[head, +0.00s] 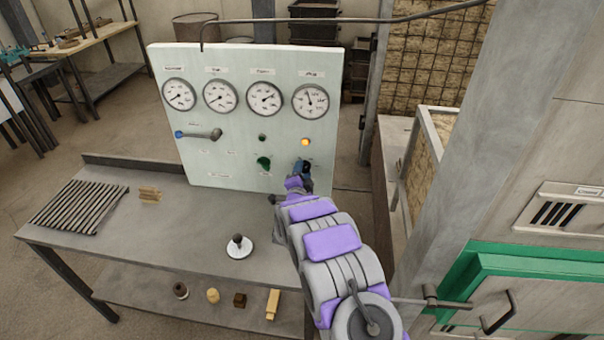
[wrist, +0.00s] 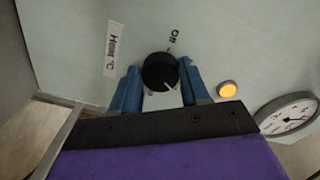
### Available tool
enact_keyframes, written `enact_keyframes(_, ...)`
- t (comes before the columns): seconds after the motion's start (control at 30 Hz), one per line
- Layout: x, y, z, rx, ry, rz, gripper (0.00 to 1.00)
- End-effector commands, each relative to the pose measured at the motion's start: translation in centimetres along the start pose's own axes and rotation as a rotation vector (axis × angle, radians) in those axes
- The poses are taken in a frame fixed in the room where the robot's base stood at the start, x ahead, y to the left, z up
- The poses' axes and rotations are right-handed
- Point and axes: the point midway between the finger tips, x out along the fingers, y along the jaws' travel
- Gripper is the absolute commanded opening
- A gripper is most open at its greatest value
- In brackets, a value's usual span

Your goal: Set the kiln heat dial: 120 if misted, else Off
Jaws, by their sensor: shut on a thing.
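The heat dial (wrist: 160,72) is a round black knob on the pale panel (head: 220,60). In the wrist view a label reading "Heat °C" (wrist: 113,48) is to its left and "Off" (wrist: 174,38) is above it. A short pale mark on the knob points down and slightly right, away from "Off". My gripper (wrist: 160,88) has its two blue fingers on either side of the knob, shut on it. In the head view my gripper (head: 301,168) is at the panel's lower right and largely hides the dial.
A yellow lamp (head: 305,142) glows above the dial. A green knob (head: 264,162) is to its left, with a blue-tipped lever (head: 200,134) farther left. Several gauges line the panel top. The bench (head: 185,230) holds a slatted rack (head: 78,207) and a white disc (head: 240,250).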

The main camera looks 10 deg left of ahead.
Motion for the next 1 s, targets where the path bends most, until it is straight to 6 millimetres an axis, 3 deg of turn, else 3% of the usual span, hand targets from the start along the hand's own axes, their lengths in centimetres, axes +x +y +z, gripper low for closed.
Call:
enact_keyframes(0.2, 0.0, 0.2, 0.0, -0.001, 0.000, 0.003, 0.15)
enact_keyframes(0.23, 0.0, 0.2, 0.0, -0.001, 0.000, 0.003, 0.48)
enact_keyframes(0.47, 0.0, 0.1, -0.1, -0.001, 0.000, 0.002, 0.70)
enact_keyframes(0.77, -0.2, 0.1, 0.0, -0.001, 0.000, 0.002, 0.70)
enact_keyframes(1.0, -2.4, 0.0, 0.0, -0.003, -0.003, 0.003, 0.70)
